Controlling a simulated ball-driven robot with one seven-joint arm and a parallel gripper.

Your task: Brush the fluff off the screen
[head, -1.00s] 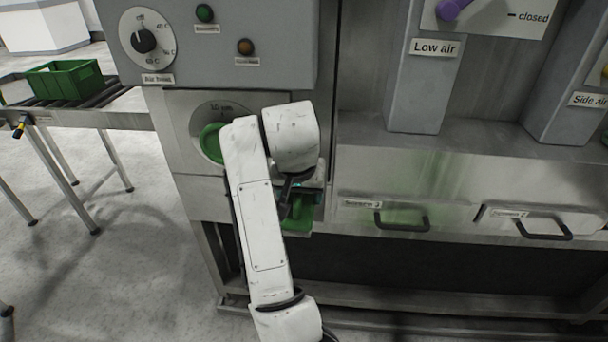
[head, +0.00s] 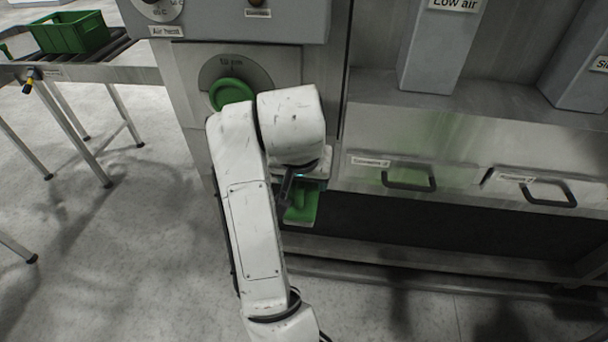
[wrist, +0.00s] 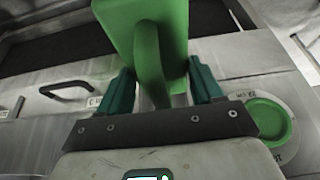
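My gripper (wrist: 163,88) is shut on a green brush-like tool (wrist: 150,25), whose narrow handle sits between the two teal fingers. In the head view the green tool (head: 301,207) hangs below my gripper (head: 293,188), in front of the machine and left of the drawers. Its underside is hidden. Two drawer fronts with black handles are at the right: the left drawer (head: 385,173) and the right drawer (head: 525,188). Both look shut. Their small labels are too blurred to read surely. I see no open screen surface and no fluff.
A green round knob (head: 231,93) with a scale is on the panel behind my arm. Grey columns (head: 440,45) rise above the drawers. A dark gap with a metal rail (head: 430,275) lies below. A green crate (head: 70,32) sits on a roller conveyor at left.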

